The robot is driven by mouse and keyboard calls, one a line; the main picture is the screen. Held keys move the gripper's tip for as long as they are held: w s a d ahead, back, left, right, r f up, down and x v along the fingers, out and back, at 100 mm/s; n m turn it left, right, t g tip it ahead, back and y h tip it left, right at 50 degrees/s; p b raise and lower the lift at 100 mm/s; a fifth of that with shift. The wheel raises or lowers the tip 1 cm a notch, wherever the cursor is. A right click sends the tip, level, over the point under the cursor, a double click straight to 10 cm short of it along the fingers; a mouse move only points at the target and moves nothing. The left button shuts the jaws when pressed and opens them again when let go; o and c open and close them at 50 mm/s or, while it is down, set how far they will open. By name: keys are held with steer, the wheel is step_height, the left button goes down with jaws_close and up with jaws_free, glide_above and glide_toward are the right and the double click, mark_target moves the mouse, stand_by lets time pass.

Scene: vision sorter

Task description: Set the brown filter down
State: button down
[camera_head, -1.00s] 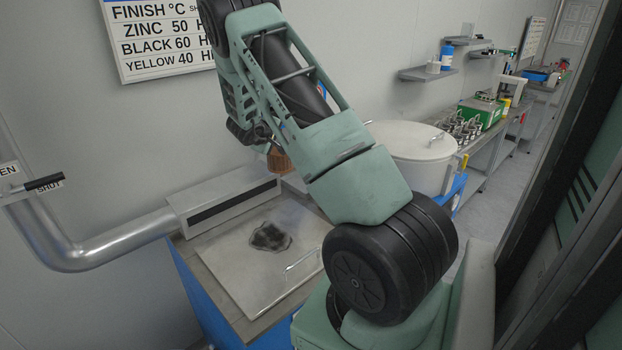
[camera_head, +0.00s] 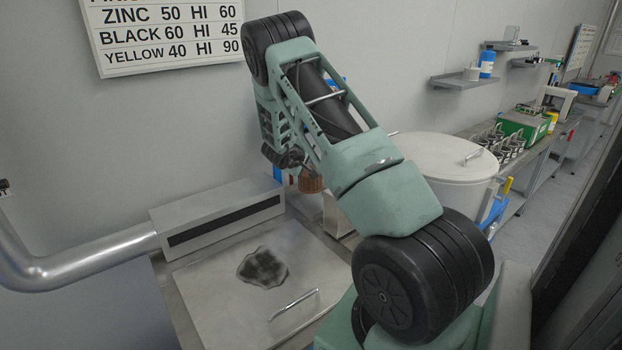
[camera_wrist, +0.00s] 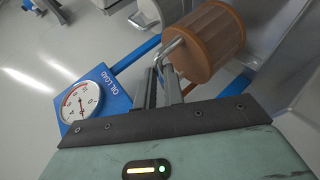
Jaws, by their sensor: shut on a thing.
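The brown filter (camera_head: 312,182), a ribbed cylinder, hangs in the air beyond my arm in the head view, partly hidden by it. In the wrist view the filter (camera_wrist: 208,42) is tilted, with a bent metal handle at its near end. My gripper (camera_wrist: 165,72) is shut on that handle. The fingers are hidden in the head view. A blue frame with a round dial marked OIL LOAD (camera_wrist: 80,101) lies beneath and to the left of the filter in the wrist view.
A steel-topped bench (camera_head: 215,300) with a dark stain and a bar handle is in front. A slotted metal hood (camera_head: 225,218) with a pipe stands along the wall. A large lidded drum (camera_head: 445,160) is right of my arm. A cluttered bench (camera_head: 515,150) runs behind it.

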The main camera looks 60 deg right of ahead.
steer(key=shift+f+p, duration=0.5)
steer(key=shift+f, duration=1.9)
steer(key=c, duration=1.5)
jaws_free()
steer(key=shift+a, duration=0.1)
